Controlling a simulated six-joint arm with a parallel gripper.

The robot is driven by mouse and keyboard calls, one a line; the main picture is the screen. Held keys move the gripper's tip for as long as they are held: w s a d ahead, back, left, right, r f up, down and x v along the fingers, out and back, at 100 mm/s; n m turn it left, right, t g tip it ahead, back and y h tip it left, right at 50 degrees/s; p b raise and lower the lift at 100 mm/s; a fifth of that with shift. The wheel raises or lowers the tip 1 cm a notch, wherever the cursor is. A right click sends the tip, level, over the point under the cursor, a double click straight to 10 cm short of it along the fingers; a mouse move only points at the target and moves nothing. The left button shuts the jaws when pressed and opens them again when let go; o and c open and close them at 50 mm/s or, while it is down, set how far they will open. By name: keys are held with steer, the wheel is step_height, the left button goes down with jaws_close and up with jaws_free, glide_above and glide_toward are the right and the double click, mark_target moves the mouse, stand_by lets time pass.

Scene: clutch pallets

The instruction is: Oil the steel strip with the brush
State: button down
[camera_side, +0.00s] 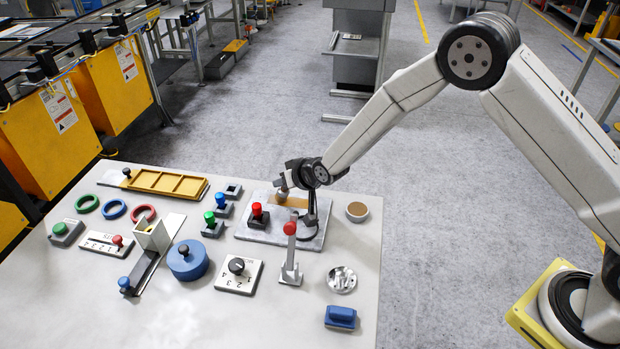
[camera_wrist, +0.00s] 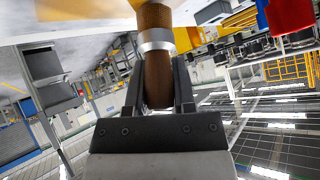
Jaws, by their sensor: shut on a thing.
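My gripper (camera_side: 291,170) is shut on the brush (camera_wrist: 157,70) and tilted low over the far part of the grey steel strip (camera_side: 286,234). In the wrist view, the brush's wooden handle is between the two dark fingers, with a metal ferrule and brown bristles beyond. The bristle tip is cut off by that view's top edge. In the side view the brush is small and partly hidden; whether it touches the strip is unclear. A brown patch (camera_side: 293,202) shows on the strip beside it. A round cup with brown contents (camera_side: 357,211) stands right of the strip.
A black stand (camera_side: 311,214) rises close by my gripper. A red-topped block (camera_side: 259,215) is on the strip's left side. A red-knobbed lever (camera_side: 290,255) stands in front. A yellow tray (camera_side: 166,184), a blue round pot (camera_side: 187,260) and several controls fill the left.

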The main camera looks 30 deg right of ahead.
steer(key=shift+w, duration=0.1)
steer(key=shift+w+a, duration=0.15)
steer(key=shift+a, duration=0.05)
steer(key=shift+f, duration=0.1)
steer(key=shift+w+a, duration=0.2)
steer(key=shift+a, duration=0.05)
steer(key=shift+w+a, duration=0.3)
steer(key=shift+w+a, duration=0.15)
stand_by(0.3)
steer(key=shift+s+d, duration=0.25)
steer(key=shift+d, duration=0.1)
